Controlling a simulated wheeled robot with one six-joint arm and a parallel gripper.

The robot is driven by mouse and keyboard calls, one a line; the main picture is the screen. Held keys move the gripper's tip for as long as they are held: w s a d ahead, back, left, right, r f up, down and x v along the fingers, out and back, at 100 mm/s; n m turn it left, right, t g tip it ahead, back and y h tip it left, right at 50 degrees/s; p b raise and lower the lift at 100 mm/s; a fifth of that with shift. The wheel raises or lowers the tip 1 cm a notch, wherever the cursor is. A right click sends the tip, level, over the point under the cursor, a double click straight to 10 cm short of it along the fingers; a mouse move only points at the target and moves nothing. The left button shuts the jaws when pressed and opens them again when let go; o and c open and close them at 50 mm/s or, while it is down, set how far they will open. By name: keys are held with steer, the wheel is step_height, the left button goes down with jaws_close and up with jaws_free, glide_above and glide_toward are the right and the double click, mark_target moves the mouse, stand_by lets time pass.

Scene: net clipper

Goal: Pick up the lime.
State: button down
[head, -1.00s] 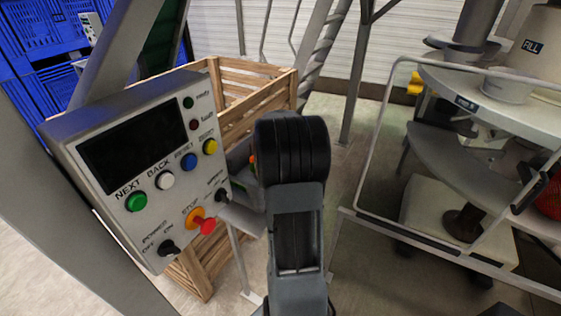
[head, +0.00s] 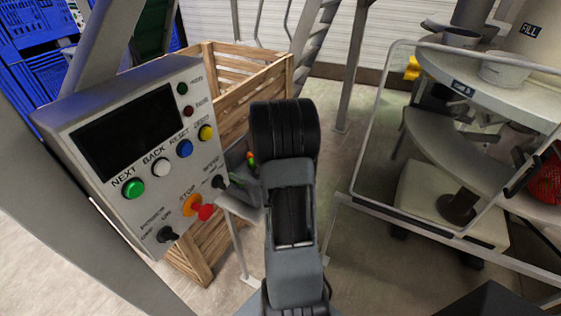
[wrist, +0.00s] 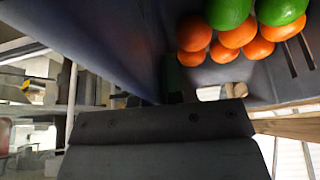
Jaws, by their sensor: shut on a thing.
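Two green limes (wrist: 229,10) (wrist: 281,9) lie among several oranges (wrist: 239,32) at the top right of the wrist view, in a dark grey tray (wrist: 125,35). The limes are cut off by the frame's top edge. My gripper (wrist: 160,125) shows as a dark grey bolted block at the bottom of the wrist view, apart from those limes in the picture. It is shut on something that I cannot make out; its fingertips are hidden. In the head view my arm hides the gripper, and only a bit of fruit (head: 251,157) shows beside it.
A control panel (head: 150,150) with coloured buttons stands at left, close to my arm. A wooden crate (head: 235,85) is behind it. A metal guard rail (head: 365,150) and a round machine table (head: 490,80) stand at right. Bare floor shows between.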

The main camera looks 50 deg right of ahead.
steer(key=shift+w+f+b, duration=0.1)
steer(key=shift+f+b, duration=0.35)
steer(key=shift+b, duration=0.3)
steer(key=c, duration=1.2)
jaws_free()
steer(key=shift+f, duration=0.1)
steer(key=shift+c, duration=0.2)
steer(key=shift+r+p, duration=0.7)
steer(key=shift+p, duration=0.15)
steer(key=v, duration=1.2)
steer(key=shift+a+f+b, duration=0.1)
steer(key=shift+f+b, duration=0.05)
steer(key=shift+b, duration=0.25)
steer(key=shift+s, duration=0.25)
